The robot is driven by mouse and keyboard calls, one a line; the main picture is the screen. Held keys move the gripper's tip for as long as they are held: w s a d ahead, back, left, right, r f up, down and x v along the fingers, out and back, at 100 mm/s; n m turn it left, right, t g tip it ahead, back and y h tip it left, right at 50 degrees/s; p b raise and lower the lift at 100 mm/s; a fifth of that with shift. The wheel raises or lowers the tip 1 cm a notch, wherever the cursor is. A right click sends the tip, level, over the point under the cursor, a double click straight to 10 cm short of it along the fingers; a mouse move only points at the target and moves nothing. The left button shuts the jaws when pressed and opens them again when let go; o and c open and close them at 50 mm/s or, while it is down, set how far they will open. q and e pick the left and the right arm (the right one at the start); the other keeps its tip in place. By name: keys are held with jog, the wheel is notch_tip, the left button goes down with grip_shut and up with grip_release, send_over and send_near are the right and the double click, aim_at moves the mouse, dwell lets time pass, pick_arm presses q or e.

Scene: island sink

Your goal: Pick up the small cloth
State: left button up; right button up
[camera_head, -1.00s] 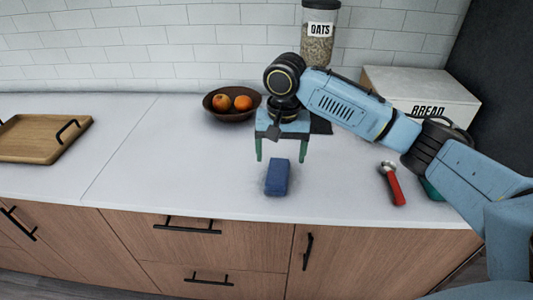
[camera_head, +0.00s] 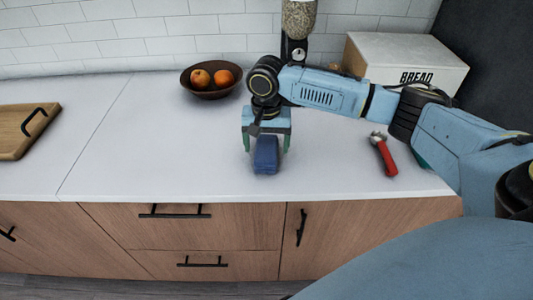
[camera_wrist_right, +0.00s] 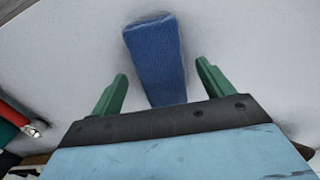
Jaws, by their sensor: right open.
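The small blue cloth (camera_head: 265,158) lies folded into a block on the white counter, near its front edge. In the right wrist view the cloth (camera_wrist_right: 155,52) lies between and beyond the two green fingers, with visible gaps at both sides. My right gripper (camera_head: 267,146) is open over the cloth, with one finger on either side of it. It shows open and empty in the right wrist view (camera_wrist_right: 162,72). The back part of the cloth is hidden by the gripper in the head view. My left gripper is not in view.
A red-handled tool (camera_head: 386,157) lies to the right of the cloth. A brown bowl of orange fruit (camera_head: 211,93), a bread box (camera_head: 405,57) and an oats jar (camera_head: 299,18) stand at the back. A wooden tray (camera_head: 22,128) is at far left. The counter's middle left is clear.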

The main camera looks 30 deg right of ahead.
aim_at(267, 148)
notch_tip(267, 148, down, 2)
jog(key=shift+f, duration=0.1)
jog(key=c, duration=1.1)
jog(key=shift+o, duration=0.2)
notch_tip(267, 148, up, 10)
jog(key=shift+r+p, duration=0.1)
jog(key=shift+p, duration=0.45)
jog(key=o, duration=0.4)
jog(key=c, duration=0.3)
jog(key=shift+s, duration=0.1)
